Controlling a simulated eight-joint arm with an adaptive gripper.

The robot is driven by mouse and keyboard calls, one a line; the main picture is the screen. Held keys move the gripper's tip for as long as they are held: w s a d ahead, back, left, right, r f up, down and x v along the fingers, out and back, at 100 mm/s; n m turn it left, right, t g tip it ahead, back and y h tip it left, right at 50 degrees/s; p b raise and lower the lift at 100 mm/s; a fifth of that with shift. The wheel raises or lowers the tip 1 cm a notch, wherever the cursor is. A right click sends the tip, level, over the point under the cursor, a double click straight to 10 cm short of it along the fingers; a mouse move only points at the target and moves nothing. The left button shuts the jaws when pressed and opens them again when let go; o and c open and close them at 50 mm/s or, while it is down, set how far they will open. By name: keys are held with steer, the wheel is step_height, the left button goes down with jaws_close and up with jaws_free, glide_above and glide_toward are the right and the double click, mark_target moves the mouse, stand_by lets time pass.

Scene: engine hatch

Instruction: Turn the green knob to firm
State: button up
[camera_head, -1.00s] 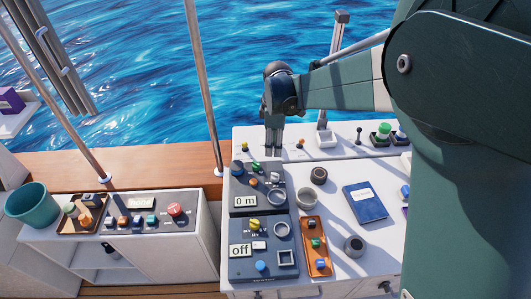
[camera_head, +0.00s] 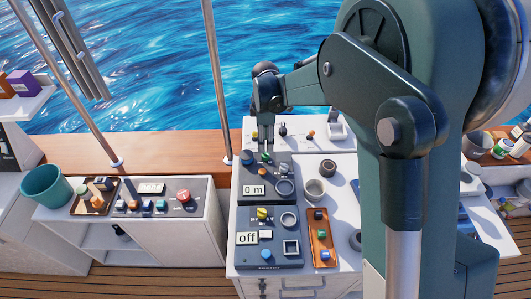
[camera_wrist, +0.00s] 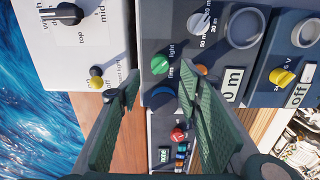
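The green knob (camera_wrist: 160,64) sits on a dark grey panel, just beyond my fingertips in the wrist view. Small lettering beside it includes "light" and a short word that may be "firm"; I cannot read its setting surely. In the head view the green knob (camera_head: 266,157) is small, at the top of the upper dark panel (camera_head: 284,203). My gripper (camera_wrist: 157,82) is open and empty, its two green-padded fingers apart. In the head view my gripper (camera_head: 263,143) hangs down at that panel's far edge. No contact with the knob shows.
A grey-white knob (camera_wrist: 199,22), an orange knob (camera_wrist: 201,70) and a yellow knob (camera_wrist: 97,82) are close by. The "0 m" display (camera_head: 254,190) is on the same panel. An orange tray (camera_head: 321,254) lies to the right.

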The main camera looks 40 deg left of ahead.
mark_target(265, 153)
steer(key=shift+f, duration=3.7)
steer(key=c, duration=0.9)
